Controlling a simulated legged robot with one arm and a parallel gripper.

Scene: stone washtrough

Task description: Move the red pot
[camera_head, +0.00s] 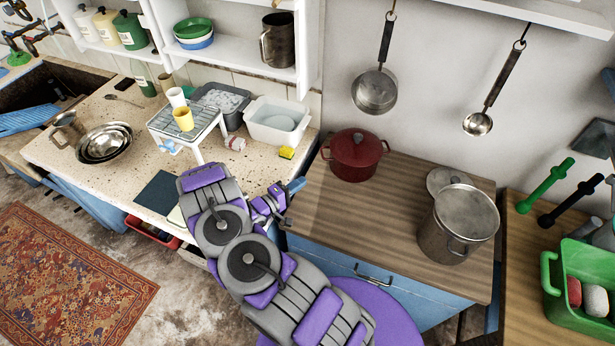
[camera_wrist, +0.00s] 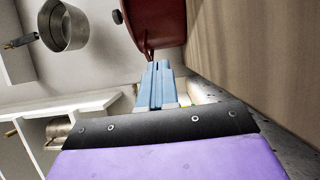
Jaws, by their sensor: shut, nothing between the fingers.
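The red pot (camera_head: 355,155) has a dark red lid and side handles. It stands upright at the back left of the wooden countertop. My gripper (camera_head: 296,186) is at the left edge of that countertop, to the left of and nearer than the pot. In the wrist view my gripper (camera_wrist: 158,72) shows blue fingers together with nothing between them. The red pot (camera_wrist: 155,22) is just beyond the fingertips there, with one handle close to them. I cannot tell whether the fingertips touch the handle.
A large steel pot (camera_head: 457,225) stands on the right of the wooden countertop (camera_head: 350,220), with a round lid behind it. A saucepan (camera_head: 374,91) and a ladle (camera_head: 478,123) hang on the wall above. A white basin (camera_head: 276,123) stands left of the pot. The countertop's middle is clear.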

